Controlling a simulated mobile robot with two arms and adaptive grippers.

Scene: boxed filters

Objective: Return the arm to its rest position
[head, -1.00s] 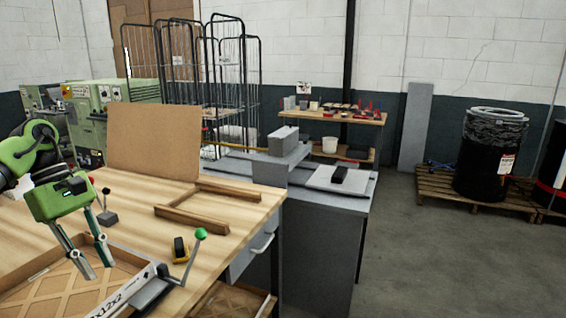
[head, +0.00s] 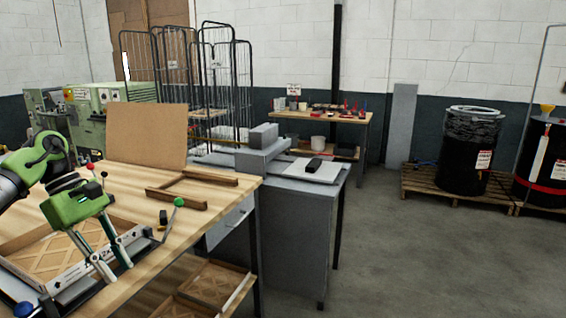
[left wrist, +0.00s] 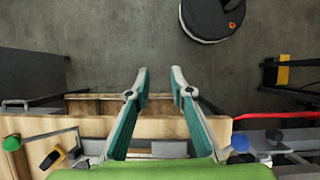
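My left gripper (head: 116,272) hangs over the near edge of the wooden workbench (head: 125,190) in the head view, fingers pointing down. In the left wrist view its two fingers (left wrist: 160,70) stand apart with nothing between them, so it is open and empty. Below and beside it, a cardboard-framed filter (head: 85,237) with a lattice face lies on the bench, partly hidden by the gripper. My right gripper is in neither view.
A green-knobbed lever (head: 179,202) and an empty wooden frame (head: 190,190) are on the bench. More filters (head: 215,282) lie on a lower shelf. A grey cabinet (head: 300,230) stands beyond. The floor (head: 430,260) at right is clear, up to drums on pallets.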

